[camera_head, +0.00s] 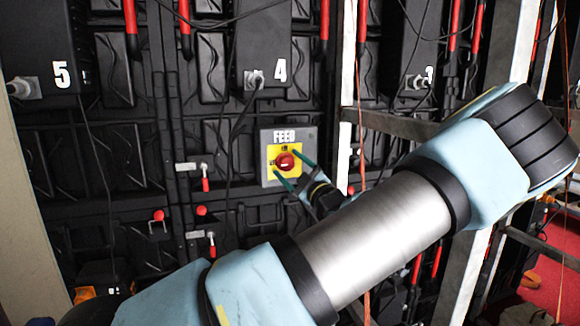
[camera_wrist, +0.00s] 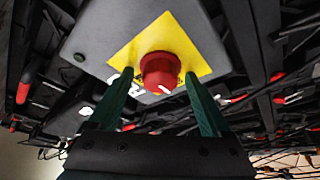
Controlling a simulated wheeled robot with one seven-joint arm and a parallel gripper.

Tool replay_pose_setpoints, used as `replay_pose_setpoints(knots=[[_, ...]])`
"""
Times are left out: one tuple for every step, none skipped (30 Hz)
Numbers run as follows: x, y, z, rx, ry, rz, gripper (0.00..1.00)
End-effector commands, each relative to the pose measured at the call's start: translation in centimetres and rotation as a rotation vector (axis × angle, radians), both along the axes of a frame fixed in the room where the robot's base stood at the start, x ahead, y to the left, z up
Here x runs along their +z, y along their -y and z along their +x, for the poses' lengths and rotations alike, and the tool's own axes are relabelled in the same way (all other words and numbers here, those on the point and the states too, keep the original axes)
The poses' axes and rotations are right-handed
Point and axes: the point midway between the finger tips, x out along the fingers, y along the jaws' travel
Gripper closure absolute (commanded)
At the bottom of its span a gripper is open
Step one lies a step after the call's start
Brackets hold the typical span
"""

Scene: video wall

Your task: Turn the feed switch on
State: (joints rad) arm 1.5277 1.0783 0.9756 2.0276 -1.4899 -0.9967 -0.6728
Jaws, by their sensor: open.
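The feed switch (camera_head: 286,161) is a red rotary knob on a yellow square plate, set in a grey box (camera_head: 305,140) labelled FEED on the black wall. In the wrist view the red knob (camera_wrist: 160,72) shows close up, with a white mark on its face. My gripper (camera_head: 284,167) has green fingers, spread apart at the switch. In the wrist view my gripper (camera_wrist: 158,76) has one fingertip on each side of the knob, with a gap on both sides. The gripper is open and holds nothing. The knob's ON and OFF lettering is too small to read.
Black numbered boxes 5 (camera_head: 40,45), 4 (camera_head: 263,45) and 3 (camera_head: 410,50) hang above, with cables dangling from them. A hanging cable (camera_head: 232,140) runs just left of the switch box. A metal upright (camera_head: 347,100) stands to its right. Small red-handled latches (camera_head: 205,180) are at left.

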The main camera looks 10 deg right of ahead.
Motion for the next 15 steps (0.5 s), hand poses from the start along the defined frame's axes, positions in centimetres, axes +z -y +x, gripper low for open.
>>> replay_pose_setpoints(knots=[[-0.01, 0.01, -0.01, 0.000, 0.000, 0.000, 0.18], [-0.01, 0.01, -0.01, 0.000, 0.000, 0.000, 0.20], [-0.01, 0.01, -0.02, 0.000, 0.000, 0.000, 0.25], [-0.01, 0.01, -0.03, 0.000, 0.000, 0.000, 0.28], [-0.01, 0.01, -0.03, 0.000, 0.000, 0.000, 0.31], [-0.01, 0.01, -0.03, 0.000, 0.000, 0.000, 0.36], [0.00, 0.02, -0.03, 0.000, 0.000, 0.000, 0.39], [0.00, 0.02, -0.03, 0.000, 0.000, 0.000, 0.43], [0.00, 0.02, -0.03, 0.000, 0.000, 0.000, 0.47], [0.00, 0.02, -0.03, 0.000, 0.000, 0.000, 0.51], [0.00, 0.02, -0.03, 0.000, 0.000, 0.000, 0.54], [0.00, 0.02, -0.03, 0.000, 0.000, 0.000, 0.58], [0.00, 0.02, -0.04, 0.000, 0.000, 0.000, 0.62], [0.00, 0.02, -0.04, 0.000, 0.000, 0.000, 0.65], [0.00, 0.02, -0.04, 0.000, 0.000, 0.000, 0.70]])
